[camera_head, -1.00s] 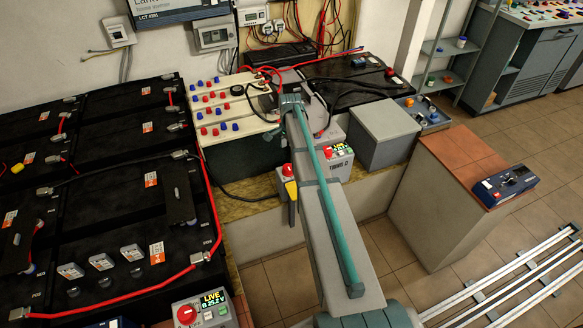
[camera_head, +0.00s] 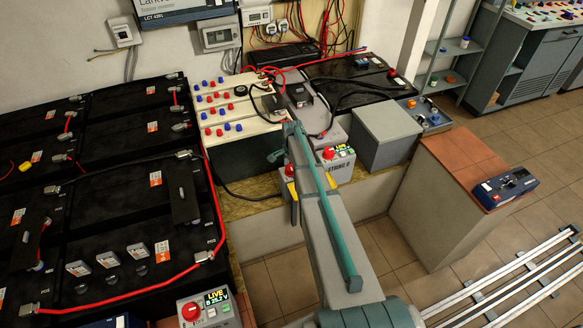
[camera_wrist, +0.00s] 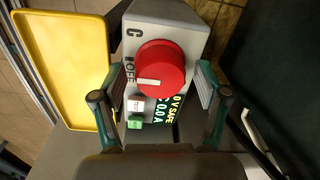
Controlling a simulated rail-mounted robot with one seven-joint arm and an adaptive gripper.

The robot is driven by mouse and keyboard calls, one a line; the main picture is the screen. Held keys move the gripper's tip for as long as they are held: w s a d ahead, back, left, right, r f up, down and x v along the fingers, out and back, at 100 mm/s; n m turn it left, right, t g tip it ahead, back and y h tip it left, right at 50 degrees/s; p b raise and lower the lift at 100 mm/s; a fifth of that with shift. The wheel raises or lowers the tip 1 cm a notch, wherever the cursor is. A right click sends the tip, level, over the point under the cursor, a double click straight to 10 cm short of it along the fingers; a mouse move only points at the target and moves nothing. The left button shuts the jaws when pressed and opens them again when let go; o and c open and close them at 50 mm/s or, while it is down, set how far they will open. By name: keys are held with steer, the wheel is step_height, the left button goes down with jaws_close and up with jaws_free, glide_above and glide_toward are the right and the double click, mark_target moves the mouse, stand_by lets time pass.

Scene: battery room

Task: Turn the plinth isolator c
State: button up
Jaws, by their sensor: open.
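In the wrist view a grey isolator box (camera_wrist: 178,17) marked C carries a round red knob (camera_wrist: 161,68). The knob's white mark lies on its left side, beside the OFF label (camera_wrist: 130,72). A display (camera_wrist: 172,108) beside the knob reads 0V SAFE and C 0.0 A. White and green buttons sit below the label. My gripper (camera_wrist: 160,80) is open, with one finger on each side of the knob. I cannot tell whether the fingers touch it.
In the head view a STRING D box (camera_head: 340,172) with a LIVE display stands right of my arm. Large black batteries (camera_head: 110,200) fill the left. A plinth (camera_head: 445,200) stands to the right.

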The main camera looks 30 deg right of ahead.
steer(key=c, duration=1.2)
steer(key=shift+o, duration=0.2)
steer(key=shift+n, duration=0.3)
steer(key=n+b, duration=0.3)
steer(key=n, duration=0.1)
steer(key=shift+f, duration=0.15)
steer(key=n+b, duration=0.1)
steer(key=n, duration=0.3)
steer(key=shift+w+n+b, duration=0.15)
steer(key=shift+n+b, duration=0.15)
steer(key=n+b, duration=0.1)
steer(key=n, duration=0.3)
steer(key=shift+a+n, duration=0.1)
steer(key=shift+n, duration=0.2)
steer(key=shift+n+b, duration=0.5)
steer(key=shift+n, duration=1.6)
